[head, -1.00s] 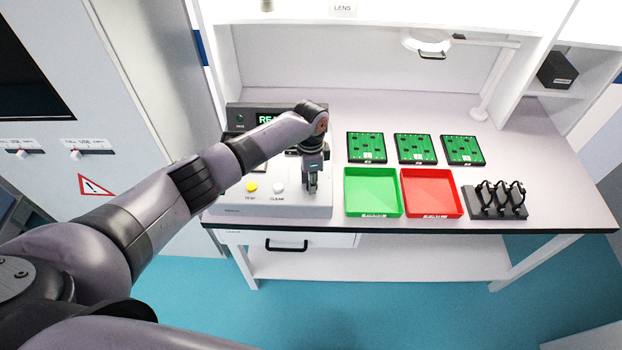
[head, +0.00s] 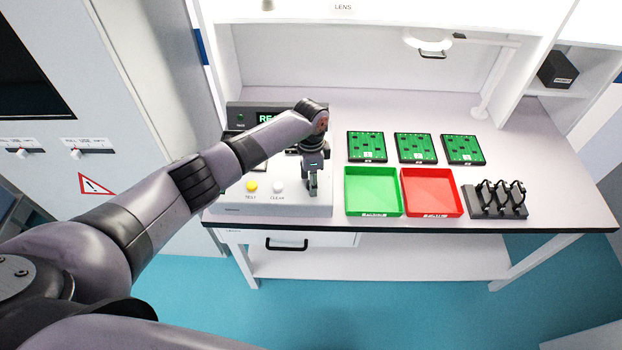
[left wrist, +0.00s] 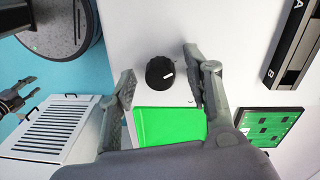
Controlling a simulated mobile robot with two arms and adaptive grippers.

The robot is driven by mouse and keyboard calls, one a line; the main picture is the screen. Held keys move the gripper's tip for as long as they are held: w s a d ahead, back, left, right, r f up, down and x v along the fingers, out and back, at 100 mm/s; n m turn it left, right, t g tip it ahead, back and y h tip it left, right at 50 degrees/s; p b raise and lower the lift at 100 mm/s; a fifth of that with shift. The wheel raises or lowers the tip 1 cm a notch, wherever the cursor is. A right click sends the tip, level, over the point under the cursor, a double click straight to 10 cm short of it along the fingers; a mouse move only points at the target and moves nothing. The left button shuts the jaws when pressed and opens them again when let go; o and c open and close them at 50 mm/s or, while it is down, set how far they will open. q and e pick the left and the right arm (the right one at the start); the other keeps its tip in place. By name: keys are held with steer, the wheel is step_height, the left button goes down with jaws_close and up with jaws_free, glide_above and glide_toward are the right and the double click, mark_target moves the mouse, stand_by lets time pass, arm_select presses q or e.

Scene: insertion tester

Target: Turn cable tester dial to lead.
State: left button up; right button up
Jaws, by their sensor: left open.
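The cable tester (head: 225,208) is a pale box at the left of the bench, with a partly covered green-lit display (head: 266,119). Its black dial (left wrist: 160,72) with a white pointer mark shows in the left wrist view; the arm hides it in the head view. My left gripper (head: 313,192) points down over the tester's right part. It is open and empty, and in the left wrist view its fingers (left wrist: 161,78) lie on either side of the dial, with gaps. Contact cannot be told. The lead marking is not readable.
Yellow (head: 251,186) and white (head: 278,187) buttons sit left of my gripper. A green tray (head: 373,213), a red tray (head: 432,214) and a black cable rack (head: 495,214) stand to the right. Several green boards (head: 416,148) lie behind. A dark gripper-like shape shows at the wrist view's left edge.

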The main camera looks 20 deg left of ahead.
arm_select(q)
step_height(320, 180, up, 12)
steer(key=shift+w+a, duration=0.15)
steer(key=shift+w, duration=0.1)
stand_by(0.5)
